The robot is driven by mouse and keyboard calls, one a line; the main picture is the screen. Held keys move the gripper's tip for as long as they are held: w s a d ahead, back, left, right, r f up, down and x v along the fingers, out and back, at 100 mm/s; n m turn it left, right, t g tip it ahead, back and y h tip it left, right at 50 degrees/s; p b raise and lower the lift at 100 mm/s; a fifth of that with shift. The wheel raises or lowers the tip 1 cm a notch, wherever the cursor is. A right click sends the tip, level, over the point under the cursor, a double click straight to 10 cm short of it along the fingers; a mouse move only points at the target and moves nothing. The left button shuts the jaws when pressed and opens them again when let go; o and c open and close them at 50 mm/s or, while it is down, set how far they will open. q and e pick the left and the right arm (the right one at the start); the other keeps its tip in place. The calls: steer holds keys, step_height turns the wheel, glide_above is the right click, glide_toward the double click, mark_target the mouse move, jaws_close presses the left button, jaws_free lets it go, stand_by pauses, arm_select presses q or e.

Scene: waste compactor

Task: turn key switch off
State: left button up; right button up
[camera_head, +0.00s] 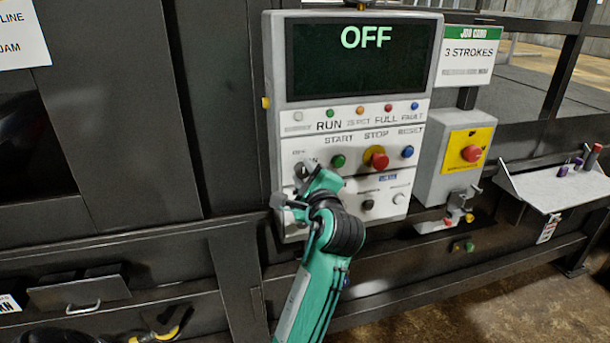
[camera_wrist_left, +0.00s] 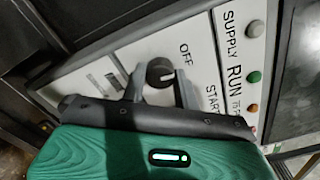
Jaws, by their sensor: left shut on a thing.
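The control panel (camera_head: 370,120) is a grey box, and its dark display (camera_head: 362,58) reads OFF in green letters. The key switch (camera_wrist_left: 160,72) is a dark round knob with a light mark, below the OFF label (camera_wrist_left: 186,55) in the left wrist view. My left gripper (camera_wrist_left: 160,90) is shut on the key switch, with one finger on each side of it. In the head view my left gripper (camera_head: 302,186) is at the panel's lower left and mostly hides the switch. My right gripper is not in view.
Beside the switch are a green start button (camera_head: 338,161), a red stop button on yellow (camera_head: 377,158) and a blue reset button (camera_head: 407,152). A separate box with a red emergency button (camera_head: 471,153) stands to the right. A job card (camera_head: 468,56) reads 3 STROKES.

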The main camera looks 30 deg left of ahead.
arm_select(q)
steer(key=shift+n, duration=0.4)
steer(key=o, duration=1)
steer(key=shift+c, duration=0.2)
